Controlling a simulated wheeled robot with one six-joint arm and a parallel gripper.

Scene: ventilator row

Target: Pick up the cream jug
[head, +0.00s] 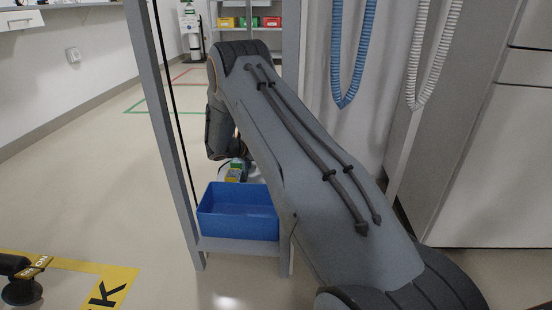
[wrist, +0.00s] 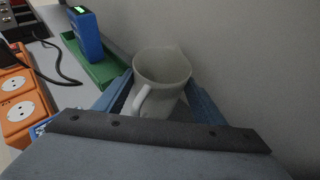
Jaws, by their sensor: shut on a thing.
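The cream jug (wrist: 163,68) is in the middle of the wrist view, its open rim towards the camera and its handle on the near left side. The blue fingers of my gripper (wrist: 160,90) stand on either side of the jug and are shut on it. The gripper body hides the jug's lower part. I cannot tell from this view whether its base touches a surface. In the head view my arm hides the jug and the gripper.
In the wrist view a blue device (wrist: 85,33) with a lit green screen stands in a green tray (wrist: 101,69), left of the jug. An orange socket unit (wrist: 22,100) and a black cable lie further left. In the head view a blue bin (head: 238,223) sits on a low shelf.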

